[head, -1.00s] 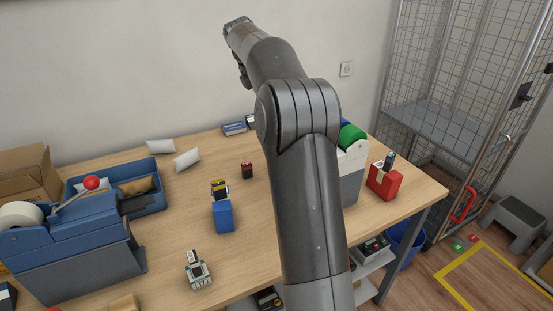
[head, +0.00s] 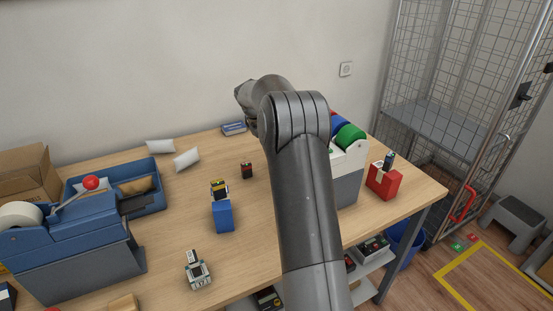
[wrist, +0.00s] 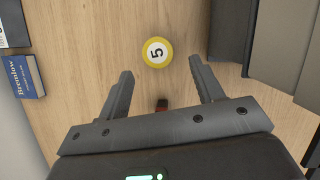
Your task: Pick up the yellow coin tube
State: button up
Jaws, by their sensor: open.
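The yellow coin tube (wrist: 157,52) shows end-on in the wrist view, as a yellow ring around a white face with a 5. It stands on the wooden counter, just beyond the fingertips and roughly centred between them. My gripper (wrist: 160,69) is open, with nothing between its fingers. I cannot tell how high it is above the tube. In the head view my arm hides the tube and the gripper's fingers.
A blue box (wrist: 28,77) lies left of the gripper in the wrist view, and a dark grey block (wrist: 232,35) stands close on the right. In the head view are a black-and-red item (head: 247,171), a blue holder (head: 222,215) and a red box (head: 383,181).

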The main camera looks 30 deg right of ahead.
jog(key=x, duration=0.9)
jog(key=shift+w+d, duration=0.1)
jog(key=c, duration=1.2)
